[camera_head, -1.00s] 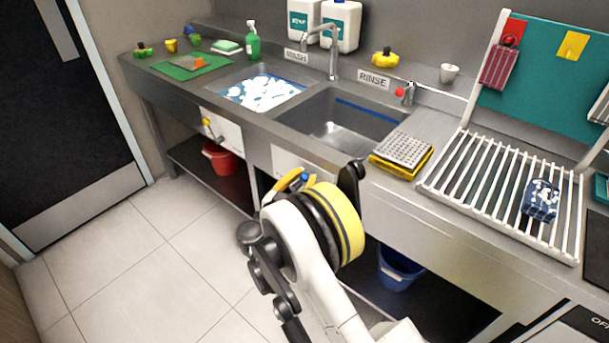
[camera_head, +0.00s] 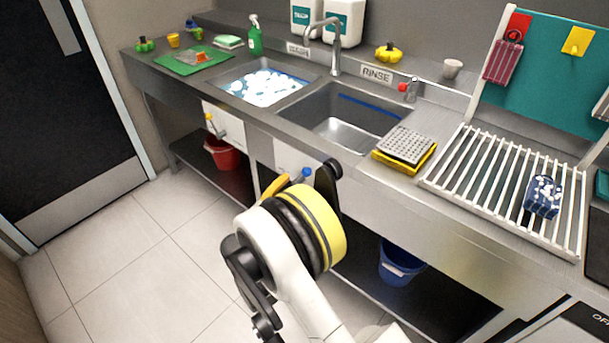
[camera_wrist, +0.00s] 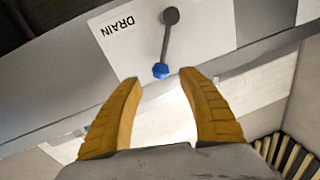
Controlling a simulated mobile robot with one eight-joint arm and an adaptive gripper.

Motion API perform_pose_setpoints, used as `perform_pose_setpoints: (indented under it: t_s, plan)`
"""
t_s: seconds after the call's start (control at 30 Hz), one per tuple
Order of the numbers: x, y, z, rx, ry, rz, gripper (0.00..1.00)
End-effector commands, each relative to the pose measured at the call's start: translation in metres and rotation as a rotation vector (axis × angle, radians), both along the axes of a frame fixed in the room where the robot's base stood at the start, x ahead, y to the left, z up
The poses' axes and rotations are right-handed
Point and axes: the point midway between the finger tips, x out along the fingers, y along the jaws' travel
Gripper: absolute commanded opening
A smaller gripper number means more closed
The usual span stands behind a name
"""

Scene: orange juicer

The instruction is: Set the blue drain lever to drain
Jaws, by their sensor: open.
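The blue drain lever shows in the wrist view as a blue knob (camera_wrist: 160,71) on a grey rod that runs up to a round dark pivot. A white plate marked DRAIN (camera_wrist: 125,30) is beside it and appears upside down. My gripper (camera_wrist: 160,76) is open, with its two yellow fingers apart. The knob appears in the gap between the fingertips, and I cannot tell how deep it is between them. In the head view the blue knob (camera_head: 306,173) shows just beyond my gripper (camera_head: 300,178), under the rinse sink's front.
The rinse sink (camera_head: 330,133) and the wash sink (camera_head: 262,88) with suds are above. A yellow-knobbed lever (camera_head: 209,118) is to the left. A red bucket (camera_head: 222,154) and a blue bucket (camera_head: 397,267) stand on the lower shelf. The floor at left is clear.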

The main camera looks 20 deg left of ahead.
Motion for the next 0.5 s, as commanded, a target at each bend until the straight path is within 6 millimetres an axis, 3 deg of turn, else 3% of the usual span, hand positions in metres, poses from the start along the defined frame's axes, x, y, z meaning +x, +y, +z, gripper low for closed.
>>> perform_pose_setpoints:
  t_s: [0.2,0.5]
  plan:
    - [-0.041,0.011,-0.002,0.000,0.001,0.002,0.48]
    - [-0.056,0.014,-0.003,0.000,0.000,0.000,0.48]
